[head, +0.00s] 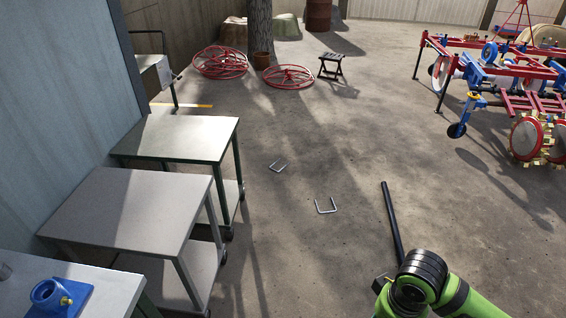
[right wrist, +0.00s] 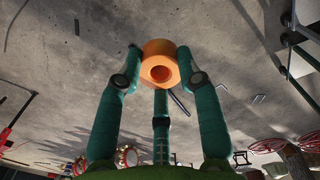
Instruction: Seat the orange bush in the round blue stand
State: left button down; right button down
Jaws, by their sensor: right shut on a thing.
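The orange bush (right wrist: 153,50) is a short ring with a round hole, seen in the right wrist view. My right gripper (right wrist: 160,60) is shut on it, its green fingers around its sides, with floor behind it. The round blue stand (head: 51,294) is a ring on a blue square base with a small yellow knob on its side. It sits on the nearest table at the lower left of the head view. The bush and my right gripper do not show in the head view, only a green and black arm part at the lower right. My left gripper is not in view.
The nearest table (head: 110,279) is cut off at the lower left. Two wheeled carts, one nearer (head: 130,205) and one farther (head: 185,137), stand behind it along the wall. A dark bar (head: 391,220) appears over the floor. Red-and-blue machinery (head: 500,75) stands far right. The middle floor is mostly clear.

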aim_at(45, 296)
jog(key=i, duration=1.4)
jog(key=i+u, duration=0.35)
jog(key=u, duration=0.15)
jog(key=i+l+u, duration=0.2)
jog(key=u, duration=0.25)
jog(key=i+u, duration=0.1)
jog(key=u, duration=3.25)
